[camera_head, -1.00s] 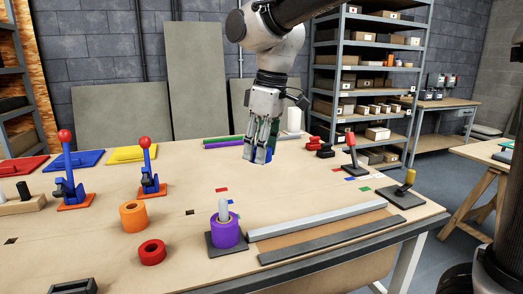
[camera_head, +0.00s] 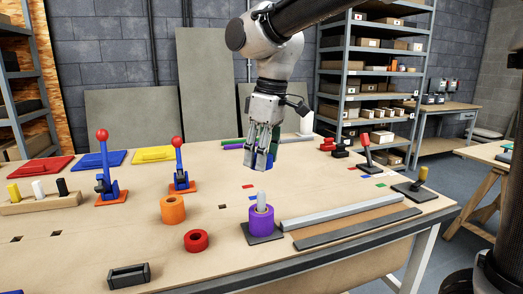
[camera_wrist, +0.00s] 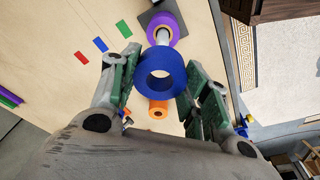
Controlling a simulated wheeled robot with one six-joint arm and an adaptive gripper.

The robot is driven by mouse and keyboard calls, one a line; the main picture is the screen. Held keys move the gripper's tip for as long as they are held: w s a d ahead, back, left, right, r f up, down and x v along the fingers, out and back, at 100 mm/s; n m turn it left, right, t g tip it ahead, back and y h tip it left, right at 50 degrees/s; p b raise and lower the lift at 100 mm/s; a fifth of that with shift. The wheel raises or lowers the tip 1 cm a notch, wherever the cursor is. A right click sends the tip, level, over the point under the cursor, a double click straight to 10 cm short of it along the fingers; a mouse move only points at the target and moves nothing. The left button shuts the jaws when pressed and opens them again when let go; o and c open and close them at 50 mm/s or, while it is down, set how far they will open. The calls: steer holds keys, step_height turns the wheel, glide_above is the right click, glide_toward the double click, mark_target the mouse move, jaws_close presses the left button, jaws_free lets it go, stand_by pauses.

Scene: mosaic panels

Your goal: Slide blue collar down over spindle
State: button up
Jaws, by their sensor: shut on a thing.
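The blue collar (camera_wrist: 160,88) is a short ring with an open bore. My gripper (camera_head: 261,160) is shut on it, one finger on each side, and holds it above the table; it also shows in the wrist view (camera_wrist: 163,90). In the head view most of the collar (camera_head: 264,160) is hidden behind the fingers. The pale spindle (camera_head: 261,200) stands upright on a dark square base (camera_head: 277,238), with a purple collar (camera_head: 261,221) around its lower part. The spindle top stays free. The blue collar is behind and above the spindle, apart from it.
An orange ring (camera_head: 173,210) and a red ring (camera_head: 196,241) lie left of the spindle. A grey bar (camera_head: 340,212) lies to its right. Toggle clamps with red knobs (camera_head: 179,141) stand at the left. The table behind the spindle is mostly clear.

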glide_above(262, 197)
steer(key=w, duration=0.1)
steer(key=shift+f, duration=2.45)
steer(key=shift+f, duration=3.4)
steer(key=o, duration=1.4)
steer(key=shift+r, duration=0.1)
steer(key=r, duration=0.4)
steer(key=d+r, duration=0.1)
steer(key=r, duration=0.2)
steer(key=s+r, duration=0.1)
steer(key=r, duration=0.3)
steer(key=shift+d+r, duration=0.35)
